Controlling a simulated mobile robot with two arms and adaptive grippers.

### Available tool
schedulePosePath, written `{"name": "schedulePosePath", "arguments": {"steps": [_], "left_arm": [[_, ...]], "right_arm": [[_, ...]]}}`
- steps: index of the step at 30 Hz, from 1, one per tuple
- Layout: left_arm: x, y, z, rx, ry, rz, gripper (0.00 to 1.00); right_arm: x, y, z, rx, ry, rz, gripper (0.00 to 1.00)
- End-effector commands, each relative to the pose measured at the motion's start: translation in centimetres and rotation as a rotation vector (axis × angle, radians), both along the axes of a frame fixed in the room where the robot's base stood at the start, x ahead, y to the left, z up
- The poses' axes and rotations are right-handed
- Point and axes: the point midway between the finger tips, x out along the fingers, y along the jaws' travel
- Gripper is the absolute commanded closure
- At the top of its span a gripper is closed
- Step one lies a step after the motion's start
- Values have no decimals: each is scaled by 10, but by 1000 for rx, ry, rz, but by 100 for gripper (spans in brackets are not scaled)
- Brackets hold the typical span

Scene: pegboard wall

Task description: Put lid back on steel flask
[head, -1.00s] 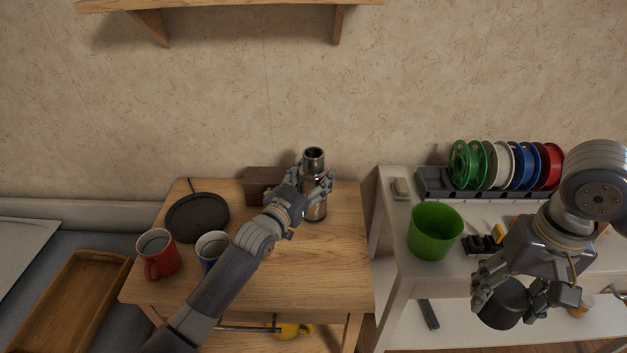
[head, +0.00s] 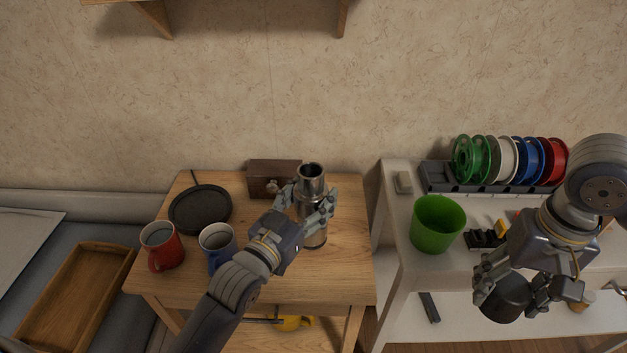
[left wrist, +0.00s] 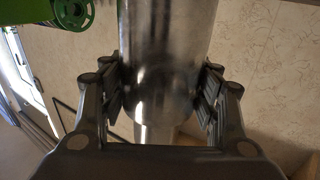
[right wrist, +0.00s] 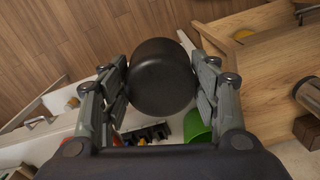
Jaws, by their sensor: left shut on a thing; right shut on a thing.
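The steel flask (head: 312,182) is upright with its mouth open, over the wooden table. My left gripper (head: 308,206) is shut on the flask around its body; the flask also fills the middle of the left wrist view (left wrist: 165,60). I cannot tell for sure whether its base touches the table. My right gripper (head: 510,296) is shut on a black, round lid (head: 505,298), held in front of the white shelf. The lid shows between the fingers in the right wrist view (right wrist: 161,77).
On the wooden table (head: 290,280) are a red mug (head: 166,252), a blue mug (head: 215,240), a black pan (head: 200,209) and a brown box (head: 263,180). The white shelf (head: 400,210) holds a green cup (head: 436,226) and a rack of spools (head: 500,162).

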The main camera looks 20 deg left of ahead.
Motion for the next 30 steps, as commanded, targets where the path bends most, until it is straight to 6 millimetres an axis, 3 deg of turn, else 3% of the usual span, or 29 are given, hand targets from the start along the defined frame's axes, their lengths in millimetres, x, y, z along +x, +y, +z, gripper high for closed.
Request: {"name": "schedulePosePath", "arguments": {"steps": [6, 22, 30], "left_arm": [[-16, -4, 4, 0, -6, 0, 94], [-21, -4, 9, -5, -7, 8, 94], [-61, 8, 42, -19, -10, 128, 94]], "right_arm": [[0, 0, 0, 0, 0, 0, 67], [-2, 0, 1, -1, 0, 0, 67], [-24, -1, 1, -5, 1, 0, 67]]}}
